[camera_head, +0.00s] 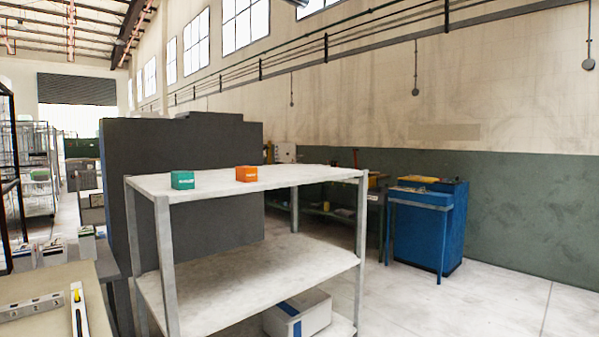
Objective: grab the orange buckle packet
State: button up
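The orange buckle packet (246,174) is a small orange box with a pale label on its front. It stands upright on the top board of a white metal shelf rack (300,180), near the middle of the back edge. A teal box (183,180) of similar size stands to its left on the same board, with a clear gap between them. My gripper is not in view.
The rack's middle board is bare. A white box with a blue stripe (300,315) sits on its bottom board. A dark grey panel (190,190) stands behind the rack. A table (50,320) with tools is at lower left. A blue cabinet (425,225) and open floor lie right.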

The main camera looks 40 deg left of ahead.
aim_at(243, 173)
jog(key=u, duration=0.1)
jog(key=i, duration=1.45)
jog(key=u, duration=0.85)
jog(key=i, duration=0.85)
jog(key=u, duration=0.85)
